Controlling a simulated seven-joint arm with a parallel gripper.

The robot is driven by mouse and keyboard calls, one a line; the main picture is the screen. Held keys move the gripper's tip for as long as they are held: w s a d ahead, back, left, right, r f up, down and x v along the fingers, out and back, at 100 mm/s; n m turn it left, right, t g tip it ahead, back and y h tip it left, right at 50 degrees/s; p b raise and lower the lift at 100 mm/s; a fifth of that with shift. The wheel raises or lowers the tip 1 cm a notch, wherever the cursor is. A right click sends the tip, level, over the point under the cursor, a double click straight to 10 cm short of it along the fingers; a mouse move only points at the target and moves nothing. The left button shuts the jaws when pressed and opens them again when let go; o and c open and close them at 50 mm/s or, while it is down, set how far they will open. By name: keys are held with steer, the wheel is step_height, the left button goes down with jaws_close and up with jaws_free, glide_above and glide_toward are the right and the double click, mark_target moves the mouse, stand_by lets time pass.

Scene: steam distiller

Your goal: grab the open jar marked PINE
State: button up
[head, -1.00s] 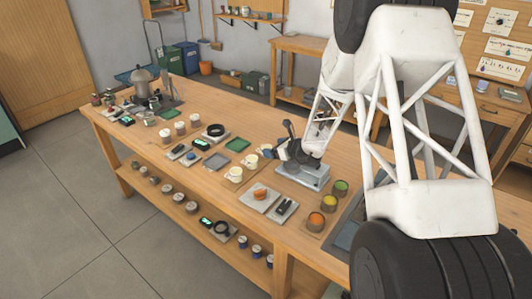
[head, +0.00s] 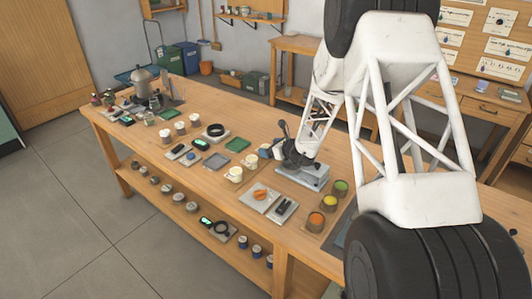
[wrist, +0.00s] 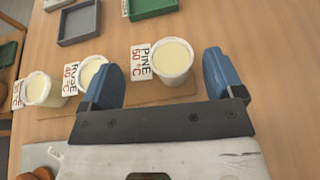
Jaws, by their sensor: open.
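The open jar marked PINE (wrist: 174,60) is a white cup with pale cream contents and a "PINE 50 °C" label on its left side. It stands upright at the right end of a row of three similar jars. My gripper (wrist: 162,66) is open, its two blue fingers apart. In the wrist view the jar shows between and slightly beyond the fingertips, nearer the right one; I cannot tell if they touch it. In the head view my gripper (head: 277,150) is beside the far end of the jar row, and its fingers partly hide that end.
Two similar labelled jars, a middle one (wrist: 92,72) and a left one (wrist: 42,90), stand close by. A grey tray (wrist: 78,22) and a green tray (wrist: 152,6) lie beyond. Cups with orange and green contents (head: 330,201) stand at the bench's near right.

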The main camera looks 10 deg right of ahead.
steer(key=shift+a, duration=0.1)
steer(key=shift+x, duration=2.55)
steer(key=shift+f, duration=0.15)
steer(key=shift+c, duration=0.2)
steer(key=c, duration=0.7)
steer(key=shift+o, duration=0.2)
